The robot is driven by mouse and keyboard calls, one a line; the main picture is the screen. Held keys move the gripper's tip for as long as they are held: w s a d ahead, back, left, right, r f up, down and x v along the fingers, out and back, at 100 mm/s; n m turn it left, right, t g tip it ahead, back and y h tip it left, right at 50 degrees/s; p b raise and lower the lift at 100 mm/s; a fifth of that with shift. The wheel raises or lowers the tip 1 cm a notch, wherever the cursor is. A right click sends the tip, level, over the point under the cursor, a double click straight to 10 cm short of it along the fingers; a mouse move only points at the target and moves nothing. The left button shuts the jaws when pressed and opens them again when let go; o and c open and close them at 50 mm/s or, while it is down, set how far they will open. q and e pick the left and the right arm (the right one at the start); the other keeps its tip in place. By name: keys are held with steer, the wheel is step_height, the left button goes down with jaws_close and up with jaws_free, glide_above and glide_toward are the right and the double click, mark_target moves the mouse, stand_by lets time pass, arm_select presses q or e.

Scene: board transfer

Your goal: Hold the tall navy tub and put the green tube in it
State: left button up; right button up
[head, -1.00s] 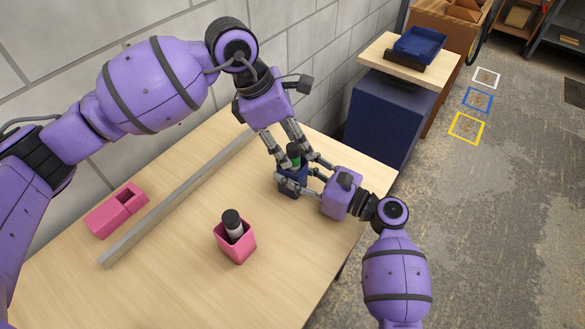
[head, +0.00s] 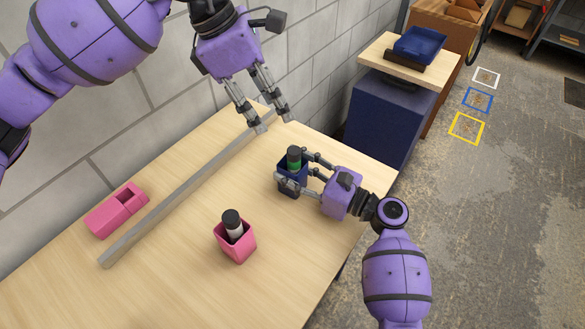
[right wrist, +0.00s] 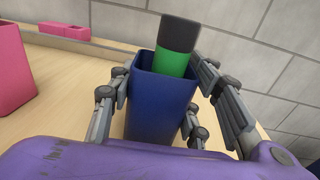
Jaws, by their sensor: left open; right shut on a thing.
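The tall navy tub (head: 289,187) stands on the table near its right side; it also shows in the right wrist view (right wrist: 156,105). My right gripper (head: 292,171) is shut on the tub, one finger on each side. The green tube (head: 294,160), with a dark cap, stands inside the tub and sticks out of the top; in the right wrist view (right wrist: 172,62) it leans slightly. Its lower part is hidden by the tub. My left gripper (head: 273,125) is open and empty, above the table's back edge and apart from the tube.
A pink tub (head: 237,247) holding a dark-capped white tube (head: 233,225) stands at the front middle. A pink box (head: 108,217) lies at the left. A long grey bar (head: 180,192) crosses the table. A navy cabinet (head: 385,120) stands beyond the right edge.

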stand_by(0.3)
steer(key=o, duration=1.2)
steer(key=shift+o, duration=0.2)
steer(key=v, duration=1.2)
steer(key=shift+d, duration=0.15)
